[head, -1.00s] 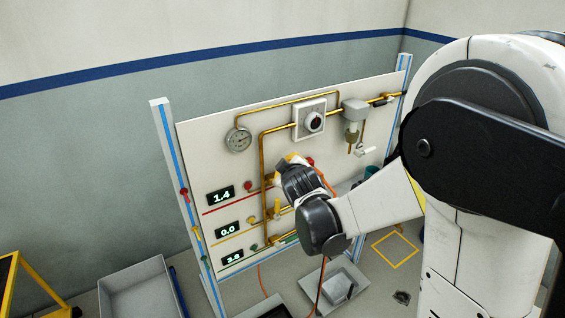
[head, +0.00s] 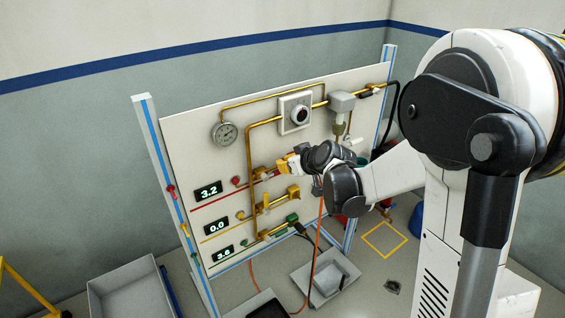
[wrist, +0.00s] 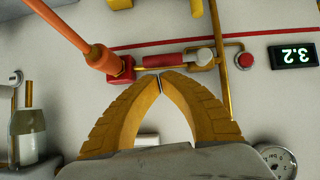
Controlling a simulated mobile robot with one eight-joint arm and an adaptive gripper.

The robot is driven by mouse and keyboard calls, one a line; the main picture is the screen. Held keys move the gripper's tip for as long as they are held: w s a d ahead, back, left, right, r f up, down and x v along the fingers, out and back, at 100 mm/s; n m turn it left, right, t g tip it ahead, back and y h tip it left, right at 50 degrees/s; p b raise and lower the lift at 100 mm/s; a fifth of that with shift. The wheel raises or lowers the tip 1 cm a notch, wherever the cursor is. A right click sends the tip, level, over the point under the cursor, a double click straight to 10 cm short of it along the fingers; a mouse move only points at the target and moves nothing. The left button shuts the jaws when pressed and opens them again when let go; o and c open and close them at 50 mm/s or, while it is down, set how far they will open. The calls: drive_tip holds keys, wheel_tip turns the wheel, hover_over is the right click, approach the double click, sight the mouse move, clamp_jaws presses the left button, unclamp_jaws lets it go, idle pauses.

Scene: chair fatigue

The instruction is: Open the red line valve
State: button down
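The red line's display (head: 208,190) reads 3.2, and the same display (wrist: 292,55) shows in the wrist view. In the wrist view the red valve handle (wrist: 172,60) lies lengthwise along the brass pipe, between a white round fitting (wrist: 203,57) and a red end block (wrist: 121,69). My gripper (wrist: 160,77) has its yellow fingertips together, just beside the handle in the picture. I see nothing between them, and cannot tell whether they touch the handle. In the head view my gripper (head: 288,164) is at the red line, hiding most of the valve.
An orange hose (wrist: 68,32) runs to the red block, close to my left finger. A pressure gauge (head: 224,134) and a dial box (head: 294,112) sit above. Yellow (head: 293,193) and green (head: 292,219) fittings are below. A grey tray (head: 130,290) stands on the floor.

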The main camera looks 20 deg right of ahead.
drive_tip(key=shift+d+f, duration=0.15)
drive_tip(key=shift+f, duration=0.2)
idle(0.5)
